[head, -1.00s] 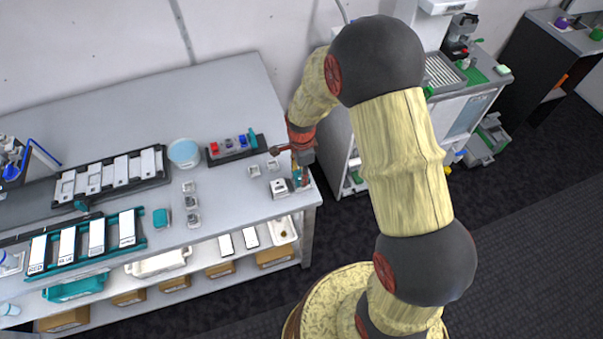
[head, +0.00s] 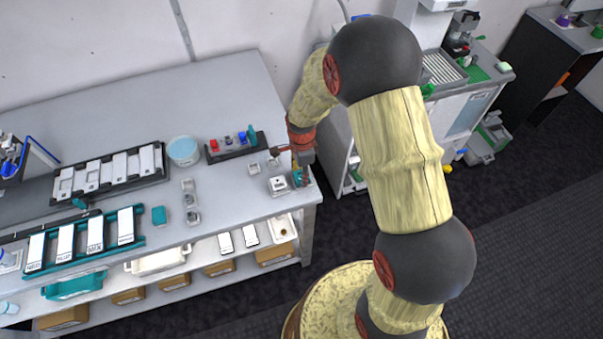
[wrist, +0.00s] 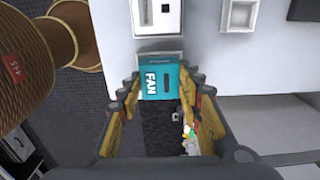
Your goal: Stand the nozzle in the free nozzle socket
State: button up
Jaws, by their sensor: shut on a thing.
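The nozzle is a teal block marked FAN (wrist: 161,82) in the wrist view. My gripper (wrist: 162,90) is shut on it, with one fingertip on either side. In the head view my gripper (head: 303,172) is at the right end of the bench, with a little of the teal nozzle (head: 298,178) showing below it. A pale socket (wrist: 157,56) shows just beyond the nozzle in the wrist view. The nozzle overlaps its near edge, and I cannot tell whether they touch. Another small white square socket (wrist: 240,15) is to the upper right and looks empty.
A white box with dark marks (head: 279,186) stands just left of my gripper. Small pale sockets (head: 190,200) form a row further left. A dark rack with coloured pieces (head: 232,147) and a pale blue round tub (head: 184,151) are behind. The bench's right edge is close.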

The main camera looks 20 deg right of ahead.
jog(key=o, duration=1)
jog(key=o, duration=0.4)
jog(key=shift+r, duration=0.1)
jog(key=shift+r+p, duration=2.65)
jog(key=shift+r, duration=1.35)
